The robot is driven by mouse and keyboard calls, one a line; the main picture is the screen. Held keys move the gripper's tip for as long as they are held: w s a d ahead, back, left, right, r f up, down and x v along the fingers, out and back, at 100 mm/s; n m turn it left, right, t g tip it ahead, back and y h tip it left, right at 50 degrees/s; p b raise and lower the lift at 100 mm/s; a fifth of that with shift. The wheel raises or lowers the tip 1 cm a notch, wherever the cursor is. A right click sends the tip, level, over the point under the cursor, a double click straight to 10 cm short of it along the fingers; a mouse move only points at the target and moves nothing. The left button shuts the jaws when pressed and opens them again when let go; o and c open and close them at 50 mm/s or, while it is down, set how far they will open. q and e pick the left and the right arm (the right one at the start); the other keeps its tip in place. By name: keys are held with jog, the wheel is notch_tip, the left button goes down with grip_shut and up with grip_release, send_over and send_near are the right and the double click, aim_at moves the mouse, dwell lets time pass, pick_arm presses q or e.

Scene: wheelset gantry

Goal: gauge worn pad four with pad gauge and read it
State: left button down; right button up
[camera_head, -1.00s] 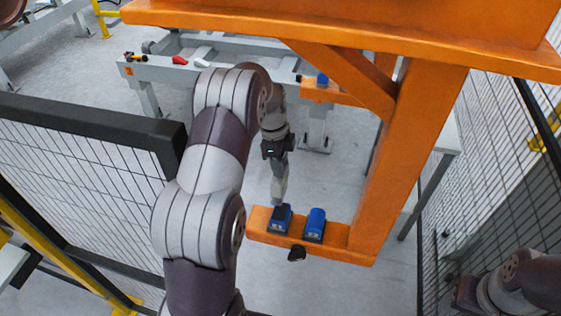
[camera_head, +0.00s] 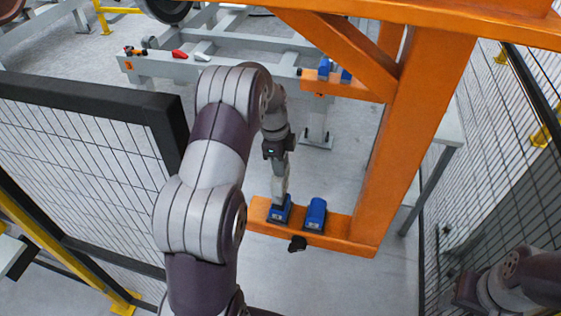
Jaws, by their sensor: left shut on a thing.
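An orange ledge (camera_head: 333,226) at the lower centre bears two blue blocks side by side, a left one (camera_head: 279,215) and a right one (camera_head: 316,214). Which of them is pad four I cannot tell. My left gripper (camera_head: 280,198) points down at the left block, with its tips at the block's top. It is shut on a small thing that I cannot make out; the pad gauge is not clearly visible. The fingers hide part of the left block. My right gripper is not in view; only part of my right arm shows at the lower right.
An orange post (camera_head: 403,145) stands right of the ledge. A dark knob (camera_head: 297,244) sticks out from its front. Farther back are another ledge (camera_head: 345,90) with blue blocks and a grey rail (camera_head: 160,70) bearing a red piece (camera_head: 179,54). A mesh fence (camera_head: 80,165) stands at left.

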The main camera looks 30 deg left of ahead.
pick_arm(q)
jog(key=shift+w+a, duration=0.1)
dwell(0.4)
jog(key=shift+f+b, duration=1.65)
jog(key=shift+f, duration=0.6)
jog(key=shift+r, duration=0.15)
dwell(0.8)
jog(key=shift+r+p, duration=3.1)
jog(key=shift+r, duration=1.35)
jog(key=shift+f, duration=0.1)
